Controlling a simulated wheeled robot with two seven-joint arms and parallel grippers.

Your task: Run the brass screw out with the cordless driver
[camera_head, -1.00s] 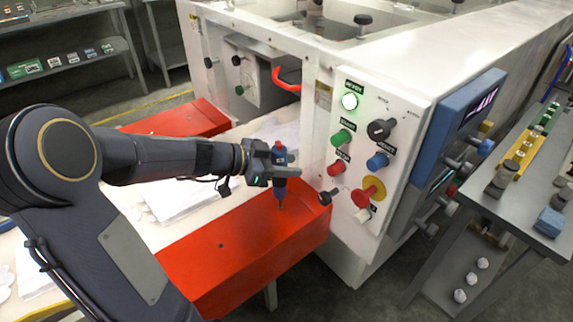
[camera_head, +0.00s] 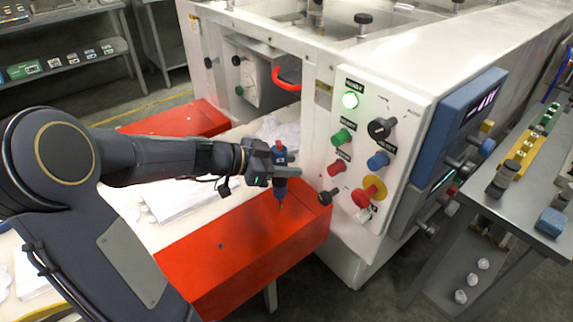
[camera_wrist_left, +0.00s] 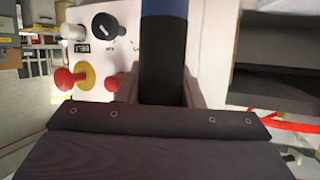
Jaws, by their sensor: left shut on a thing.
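My left gripper (camera_head: 268,170) is shut on the cordless driver (camera_head: 280,188), a blue tool with a red top. The driver stands close to upright, tip down, over the red cover (camera_head: 245,250) of the machine. In the left wrist view the driver (camera_wrist_left: 163,65) shows as a dark and blue shaft between the fingers. The tip ends at or just above the red surface; I cannot tell if it touches. A tiny yellowish spot shows at the tip, too small to tell bit from brass screw. My right gripper is out of view.
A dark spot (camera_head: 220,245) marks the red cover. White cloth (camera_head: 170,198) lies behind my arm. A grey bench (camera_head: 505,212) stands at right.

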